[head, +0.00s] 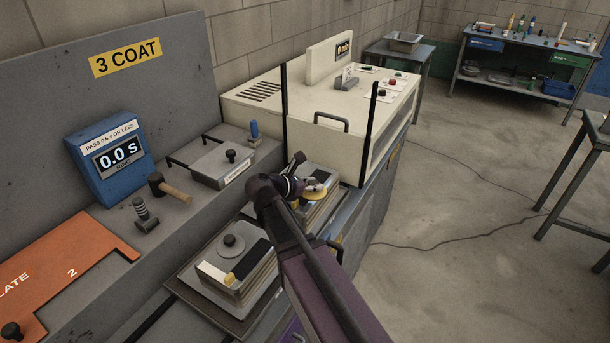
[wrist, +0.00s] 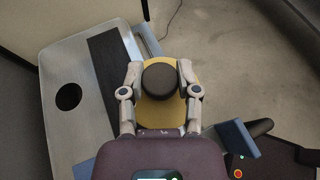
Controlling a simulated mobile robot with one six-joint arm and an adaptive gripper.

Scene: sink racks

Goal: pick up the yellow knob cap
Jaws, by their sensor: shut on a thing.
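The yellow knob cap (head: 315,191) is a round yellow disc with a black knob on top. In the wrist view the yellow cap (wrist: 160,115) sits between the two fingers of my gripper (wrist: 160,76). The fingers are shut on it, one on each side of the black knob. In the head view my gripper (head: 308,187) is over the right part of the far grey box (head: 325,178), and my arm hides part of it. The wrist view shows a metal top (wrist: 68,130) with a dark round hole and a black strip, left of the cap. I cannot tell the gap below the cap.
A nearer grey box (head: 236,278) with a round knob stands on a dark tray (head: 180,287). A cream machine (head: 260,97) with thin black posts stands behind my gripper. A mallet (head: 168,188) and a blue timer (head: 110,158) are at left.

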